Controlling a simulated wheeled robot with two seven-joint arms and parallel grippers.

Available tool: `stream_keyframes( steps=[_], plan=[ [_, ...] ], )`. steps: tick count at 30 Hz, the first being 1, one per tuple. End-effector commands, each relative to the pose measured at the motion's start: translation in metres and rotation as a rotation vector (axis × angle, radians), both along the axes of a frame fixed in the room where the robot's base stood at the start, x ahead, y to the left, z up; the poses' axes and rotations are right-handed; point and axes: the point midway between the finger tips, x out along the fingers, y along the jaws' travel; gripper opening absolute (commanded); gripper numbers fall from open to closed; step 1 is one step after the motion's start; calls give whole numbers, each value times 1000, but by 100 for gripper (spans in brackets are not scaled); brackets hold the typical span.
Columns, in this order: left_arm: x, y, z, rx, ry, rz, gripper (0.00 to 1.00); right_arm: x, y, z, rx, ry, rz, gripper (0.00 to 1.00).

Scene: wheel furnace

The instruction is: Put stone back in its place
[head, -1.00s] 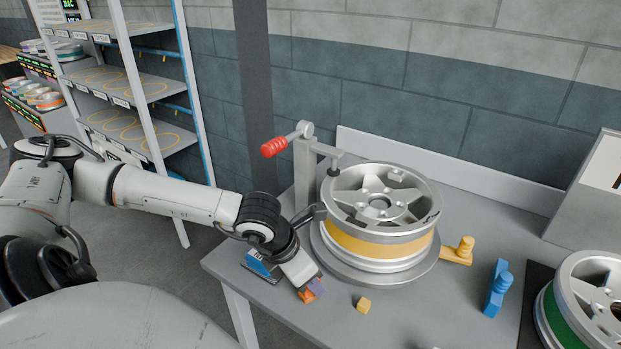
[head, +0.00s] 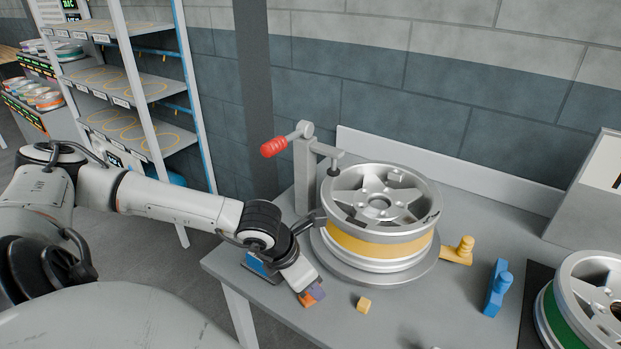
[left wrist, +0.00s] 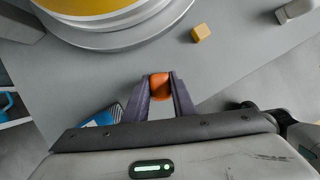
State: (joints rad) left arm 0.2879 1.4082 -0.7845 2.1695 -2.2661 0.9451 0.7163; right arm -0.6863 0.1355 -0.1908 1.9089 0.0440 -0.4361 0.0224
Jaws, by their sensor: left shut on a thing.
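My left gripper (head: 313,293) is low over the near left part of the table, in front of the wheel stand. In the left wrist view its two purple fingers (left wrist: 160,97) are shut on a small orange stone (left wrist: 160,86). The orange stone also shows at the fingertips in the head view (head: 306,300). A small yellow block (head: 364,305) lies on the table to the right of the gripper, apart from it. It also shows in the left wrist view (left wrist: 201,33). My right gripper is not clearly seen.
A silver wheel with a yellow band (head: 380,240) sits on a round stand beside a red-handled clamp (head: 274,147). A blue item (head: 258,265) is partly hidden behind my left wrist. Yellow (head: 460,250) and blue (head: 496,288) handled tools lie right. A green-banded wheel (head: 585,300) stands far right.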

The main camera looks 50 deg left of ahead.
Motion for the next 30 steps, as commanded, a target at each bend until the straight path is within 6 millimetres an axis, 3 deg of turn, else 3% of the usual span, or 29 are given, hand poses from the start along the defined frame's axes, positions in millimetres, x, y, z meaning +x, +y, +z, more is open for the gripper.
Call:
stream_keyframes(
  steps=[7,8,11,17,21,30],
  plan=[
    [0,0,-5,-1,0,0,5,0,0,0,0,0,0,31],
    [0,0,-5,0,0,0,27,0,0,0,0,0,0,31],
    [0,0,-5,0,0,0,44,0,0,0,0,0,0,31],
    [0,0,-5,0,0,0,45,0,0,0,0,0,0,31],
    [0,0,-5,0,1,0,65,0,0,0,0,0,0,31],
    [0,0,-5,1,1,0,67,0,0,0,0,0,0,31]
  ],
)
